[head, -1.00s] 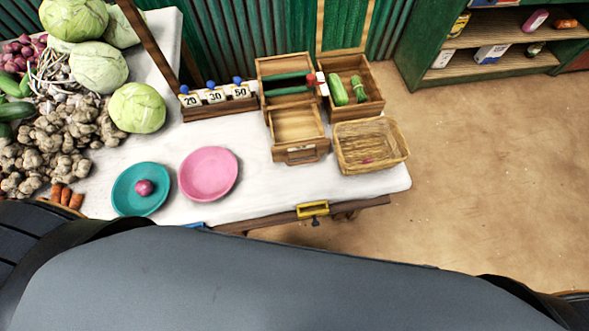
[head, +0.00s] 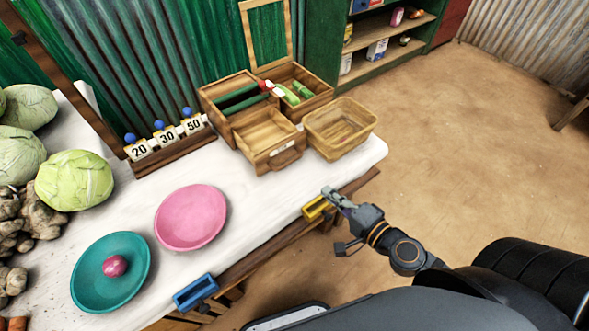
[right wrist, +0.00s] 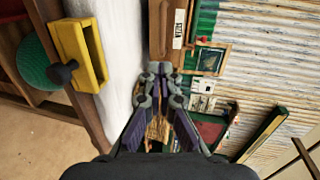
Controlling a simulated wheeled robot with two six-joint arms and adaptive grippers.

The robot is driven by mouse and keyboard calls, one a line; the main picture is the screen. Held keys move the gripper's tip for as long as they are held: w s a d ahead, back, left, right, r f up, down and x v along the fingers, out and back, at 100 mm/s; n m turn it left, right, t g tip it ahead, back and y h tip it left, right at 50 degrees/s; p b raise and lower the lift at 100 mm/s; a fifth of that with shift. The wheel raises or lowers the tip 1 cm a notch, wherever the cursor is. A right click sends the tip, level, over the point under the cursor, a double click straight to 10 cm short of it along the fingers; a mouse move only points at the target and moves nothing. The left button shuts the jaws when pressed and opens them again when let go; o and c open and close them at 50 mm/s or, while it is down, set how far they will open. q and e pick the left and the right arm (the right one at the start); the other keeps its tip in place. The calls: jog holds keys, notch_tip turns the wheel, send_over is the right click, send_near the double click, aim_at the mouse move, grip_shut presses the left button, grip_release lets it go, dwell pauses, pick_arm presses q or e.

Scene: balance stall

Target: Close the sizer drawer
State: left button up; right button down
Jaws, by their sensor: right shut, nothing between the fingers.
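The sizer drawer (head: 265,133) is a light wooden drawer pulled out from the front of a wooden box (head: 226,88) on the white table. Its inside looks empty, and it has a handle and a small label on its front. In the right wrist view the drawer front (right wrist: 177,30) with its label shows at the top. My right gripper (head: 333,194) is shut and empty by the table's front edge, close to the yellow bracket and apart from the drawer. It also shows in the right wrist view (right wrist: 160,68). My left gripper is not in view.
A yellow bracket (head: 316,208) and a blue one (head: 195,291) sit on the table's front edge. A wicker basket (head: 340,128) stands right of the drawer. A pink plate (head: 191,217) and a teal plate (head: 88,283) are to the left. Tabletop before the drawer is clear.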

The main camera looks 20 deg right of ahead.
jog(key=p+x, duration=0.2)
jog(key=x, duration=0.2)
jog(key=p+x, duration=0.2)
jog(key=x, duration=0.3)
jog(key=p+x, duration=0.3)
jog(key=x, duration=0.1)
jog(key=shift+a+r, duration=0.15)
jog(key=shift+a, duration=0.3)
jog(key=shift+w, duration=0.15)
jog(key=b, duration=0.2)
send_near(268, 139)
jog(key=w+a, duration=0.1)
jog(key=w+a+r, duration=0.1)
jog(key=w, duration=0.1)
jog(key=w+a, duration=0.1)
jog(key=shift+w+a+r, duration=0.3)
jog(key=shift+a, duration=0.05)
jog(key=shift+w+a+r, duration=0.1)
jog(key=shift+w, duration=0.1)
jog(key=shift+r, duration=0.15)
